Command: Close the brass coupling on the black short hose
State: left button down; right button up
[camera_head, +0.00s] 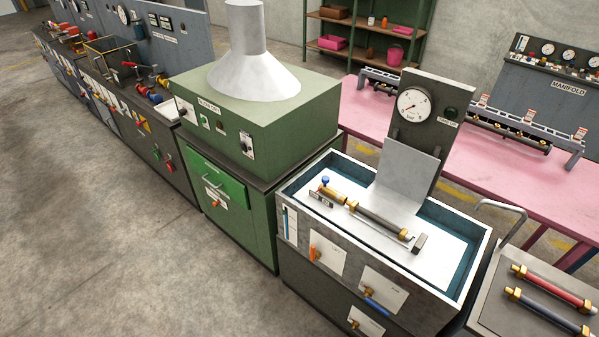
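A short black hose (380,219) lies on the white plate in the open test tank (462,290). Its left end meets a brass coupling (351,206), and a brass fitting (404,234) sits at its right end. Left of the coupling is a brass body (330,194) with a blue knob (325,181). The view is too small to tell whether the coupling is open or closed. Another black hose (545,307) with brass ends lies on the grey bench at the right. Neither of my grippers is in view.
A red hose (552,284) lies beside the second black hose. A gauge panel (414,105) stands behind the tank. A green cabinet with a hood (254,80) stands left of it, and a pink table (480,165) behind. The floor in front is clear at the left.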

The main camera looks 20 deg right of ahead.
aim_at(339, 197)
jog(key=z, duration=0.4)
jog(key=i, duration=0.55)
jog(key=z, duration=0.65)
